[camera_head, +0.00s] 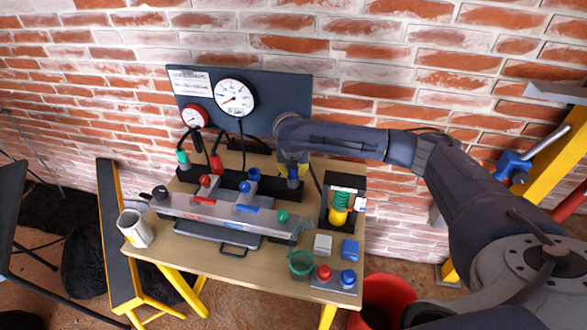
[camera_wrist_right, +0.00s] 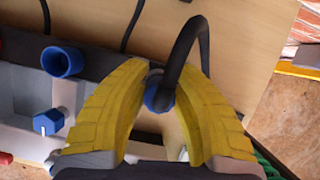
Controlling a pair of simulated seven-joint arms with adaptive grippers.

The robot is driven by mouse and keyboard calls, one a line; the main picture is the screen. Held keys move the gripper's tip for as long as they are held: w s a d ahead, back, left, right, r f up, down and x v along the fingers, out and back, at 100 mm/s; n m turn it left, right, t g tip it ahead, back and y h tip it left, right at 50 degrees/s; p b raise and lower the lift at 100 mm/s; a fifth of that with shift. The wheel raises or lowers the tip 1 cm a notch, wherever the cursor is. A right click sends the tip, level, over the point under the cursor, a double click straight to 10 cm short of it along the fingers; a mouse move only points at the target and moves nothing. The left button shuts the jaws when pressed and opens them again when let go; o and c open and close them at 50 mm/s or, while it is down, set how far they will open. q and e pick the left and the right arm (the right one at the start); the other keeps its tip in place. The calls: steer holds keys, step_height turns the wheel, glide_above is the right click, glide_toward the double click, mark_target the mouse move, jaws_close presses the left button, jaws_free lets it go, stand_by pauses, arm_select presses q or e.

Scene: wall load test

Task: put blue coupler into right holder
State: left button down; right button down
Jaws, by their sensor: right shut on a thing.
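My right gripper (camera_head: 292,160) comes down over the back right of the workbench, its yellow fingers closed around the blue coupler (camera_head: 292,172). In the right wrist view the blue coupler (camera_wrist_right: 157,97) sits between the yellow fingers, with a black hose curving up from it. An open blue ring-shaped holder (camera_head: 254,174) stands on the dark bar left of the gripper; it also shows at the upper left of the right wrist view (camera_wrist_right: 62,62). Whether the coupler touches the bar below is hidden by the fingers. My left gripper is not in view.
A grey manifold (camera_head: 228,212) with red and blue levers runs in front of the bar. Green (camera_head: 182,157) and red (camera_head: 216,163) couplers stand at the left. A mug (camera_head: 135,229) is front left.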

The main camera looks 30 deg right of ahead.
steer(key=shift+f, duration=0.15)
steer(key=c, duration=0.5)
jaws_free()
steer(key=shift+r, duration=4.05)
